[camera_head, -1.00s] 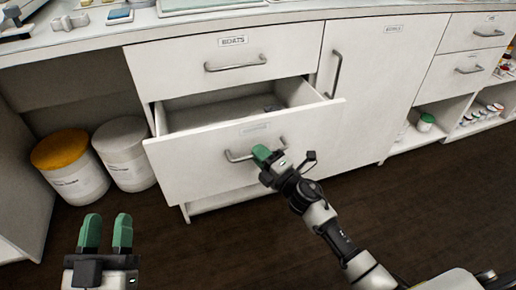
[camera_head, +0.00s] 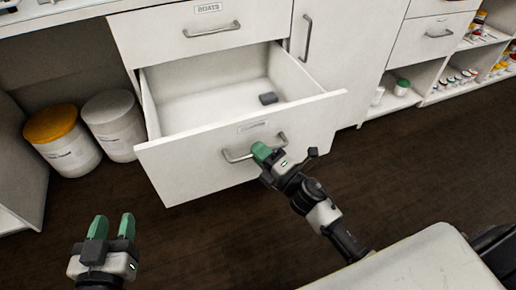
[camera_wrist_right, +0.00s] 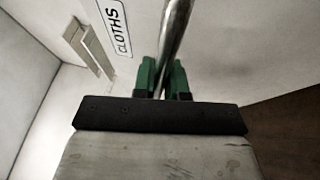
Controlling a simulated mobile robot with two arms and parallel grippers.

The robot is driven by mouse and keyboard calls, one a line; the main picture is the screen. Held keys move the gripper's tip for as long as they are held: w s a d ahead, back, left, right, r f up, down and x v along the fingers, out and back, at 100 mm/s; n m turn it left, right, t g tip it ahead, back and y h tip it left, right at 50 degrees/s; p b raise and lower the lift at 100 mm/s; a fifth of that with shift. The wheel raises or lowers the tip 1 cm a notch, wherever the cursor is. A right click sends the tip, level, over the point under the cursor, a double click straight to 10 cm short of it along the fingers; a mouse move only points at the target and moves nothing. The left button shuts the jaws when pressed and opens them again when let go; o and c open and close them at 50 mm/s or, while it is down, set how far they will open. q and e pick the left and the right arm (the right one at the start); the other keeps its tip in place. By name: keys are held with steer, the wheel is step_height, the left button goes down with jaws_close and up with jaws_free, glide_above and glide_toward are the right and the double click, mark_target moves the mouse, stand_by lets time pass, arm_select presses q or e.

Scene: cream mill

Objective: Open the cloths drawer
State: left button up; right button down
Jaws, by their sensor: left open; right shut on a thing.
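The cloths drawer (camera_head: 185,172) is pulled well out below the boats drawer (camera_head: 181,42). A small dark grey block (camera_head: 268,98) lies inside near its right side. My right gripper (camera_head: 262,153) is shut on the drawer's bar handle (camera_head: 236,157), at its right part. In the right wrist view, the green fingers (camera_wrist_right: 162,77) stand on both sides of the metal bar (camera_wrist_right: 176,35), and the CLOTHS label (camera_wrist_right: 115,28) shows beside it. My left gripper (camera_head: 112,227) is open and empty above the floor at lower left.
A tub with an orange lid (camera_head: 62,142) and a tub with a grey lid (camera_head: 114,126) stand on the floor left of the drawer. A closed cupboard door (camera_head: 345,60) and open shelves (camera_head: 470,78) are to the right. The dark floor (camera_head: 430,150) in front is clear.

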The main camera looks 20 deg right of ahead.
steer(key=c, duration=1.2)
jaws_free()
arm_select(q)
steer(key=shift+s+a+f+g, duration=0.15)
steer(key=shift+a+f+g, duration=0.05)
steer(key=shift+f+g, duration=0.35)
arm_select(e)
steer(key=v, duration=1.1)
arm_select(q)
steer(key=shift+d, duration=0.1)
arm_select(e)
steer(key=shift+w+r, duration=0.1)
